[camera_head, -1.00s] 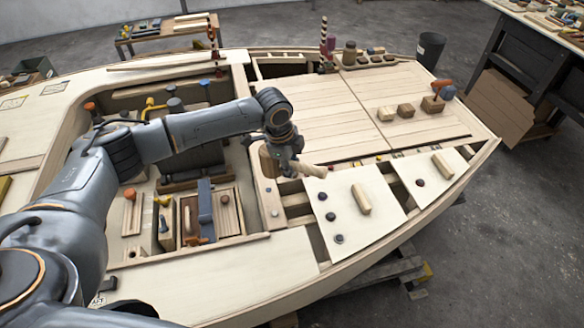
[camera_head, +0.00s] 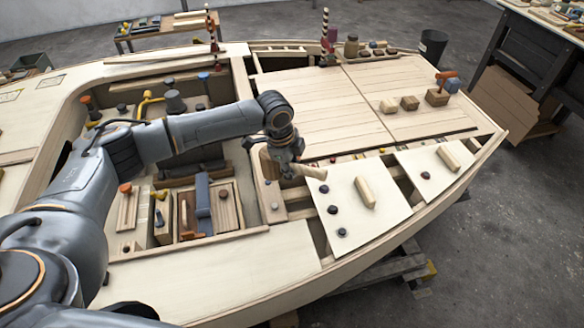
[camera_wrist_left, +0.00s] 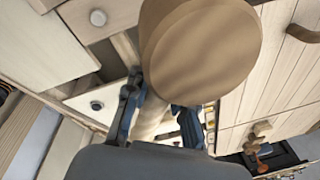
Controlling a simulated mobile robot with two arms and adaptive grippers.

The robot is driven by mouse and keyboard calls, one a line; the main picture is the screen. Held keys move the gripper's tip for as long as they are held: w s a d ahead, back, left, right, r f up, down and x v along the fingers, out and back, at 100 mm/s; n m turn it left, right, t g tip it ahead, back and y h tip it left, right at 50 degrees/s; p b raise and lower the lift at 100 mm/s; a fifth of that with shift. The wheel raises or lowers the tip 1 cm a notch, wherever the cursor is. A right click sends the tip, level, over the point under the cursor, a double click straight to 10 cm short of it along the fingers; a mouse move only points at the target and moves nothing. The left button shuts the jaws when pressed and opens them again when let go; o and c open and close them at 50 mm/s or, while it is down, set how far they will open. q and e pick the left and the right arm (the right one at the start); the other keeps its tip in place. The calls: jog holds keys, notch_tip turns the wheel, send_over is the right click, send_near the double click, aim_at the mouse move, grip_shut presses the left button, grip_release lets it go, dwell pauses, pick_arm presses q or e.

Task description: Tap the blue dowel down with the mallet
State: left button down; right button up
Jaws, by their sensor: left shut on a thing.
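My left gripper (camera_head: 292,168) is shut on the handle of a wooden mallet (camera_head: 268,164), above the inner edge of the hull's side deck. The mallet's pale handle sticks out to the right of the fingers. In the left wrist view, the round mallet head (camera_wrist_left: 200,45) fills the upper middle, with the handle between the dark fingers (camera_wrist_left: 155,115). A blue-topped peg (camera_head: 203,78) stands at the cockpit's far side, well apart from the mallet. A small blue piece (camera_head: 453,85) sits by a wooden block at the right. I cannot tell which is the dowel. My right gripper is not in view.
A pale panel (camera_head: 362,222) right of the gripper carries dark knobs (camera_head: 332,209) and a wooden bar (camera_head: 364,192). Wooden blocks (camera_head: 409,103) stand on the planked deck (camera_head: 320,108). An open-topped box of tools (camera_head: 231,216) lies in the cockpit. A workbench (camera_head: 540,55) stands at the right.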

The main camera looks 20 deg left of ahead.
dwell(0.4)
pick_arm(q)
jog(key=x, duration=0.1)
jog(key=b+x, duration=0.1)
jog(key=x, duration=0.2)
jog(key=shift+s+a, duration=0.25)
jog(key=shift+s, duration=0.05)
jog(key=p+v, duration=0.4)
jog(key=shift+w+d+r+p, duration=0.25)
jog(key=shift+d+r+p, duration=0.05)
jog(key=shift+p, duration=0.05)
jog(key=shift+f, duration=0.1)
jog(key=shift+w, duration=0.1)
